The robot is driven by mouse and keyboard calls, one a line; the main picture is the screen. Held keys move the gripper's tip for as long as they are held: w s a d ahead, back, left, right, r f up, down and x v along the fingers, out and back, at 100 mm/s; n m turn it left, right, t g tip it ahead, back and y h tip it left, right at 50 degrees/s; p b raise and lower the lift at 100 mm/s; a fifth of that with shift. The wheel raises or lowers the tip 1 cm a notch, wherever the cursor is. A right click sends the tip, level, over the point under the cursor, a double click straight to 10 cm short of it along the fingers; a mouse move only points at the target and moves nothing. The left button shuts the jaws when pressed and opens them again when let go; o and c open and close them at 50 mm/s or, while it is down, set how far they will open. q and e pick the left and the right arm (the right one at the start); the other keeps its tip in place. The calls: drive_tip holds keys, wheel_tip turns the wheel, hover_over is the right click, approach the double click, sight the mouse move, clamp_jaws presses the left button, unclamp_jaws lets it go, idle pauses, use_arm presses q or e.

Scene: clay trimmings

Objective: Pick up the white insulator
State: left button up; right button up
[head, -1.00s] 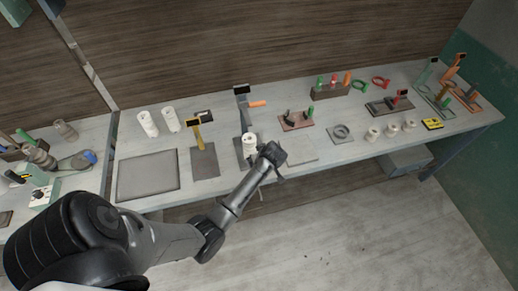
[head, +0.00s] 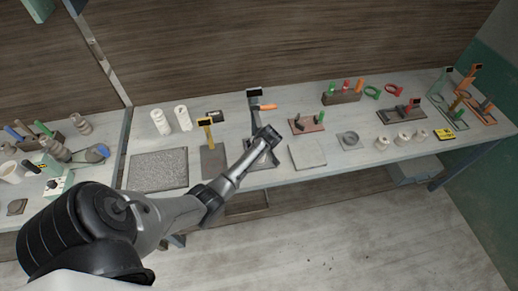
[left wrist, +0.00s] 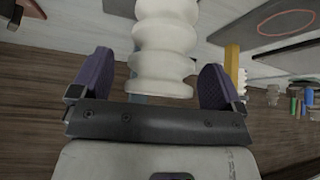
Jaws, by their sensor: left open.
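The white insulator (left wrist: 165,45) is a ribbed, pale stack of discs in the left wrist view. It stands between the two purple-padded fingers of my left gripper (left wrist: 157,72). The fingers are open, with a visible gap on each side of it. In the head view my left gripper (head: 266,133) is over the press-like stand (head: 256,108) at the middle of the bench. The gripper hides the insulator there. My right gripper is not in view.
Two white ribbed cylinders (head: 160,122) stand left of a yellow-topped stand (head: 207,134). A dark grey slab (head: 158,169) lies at the bench's left front. A flat pale plate (head: 308,154) lies right of the gripper. Several small white spools (head: 404,138) stand farther right.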

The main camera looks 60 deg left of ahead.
use_arm(q)
drive_tip(key=shift+f, duration=0.1)
drive_tip(key=shift+a, duration=0.1)
drive_tip(key=c, duration=1.4)
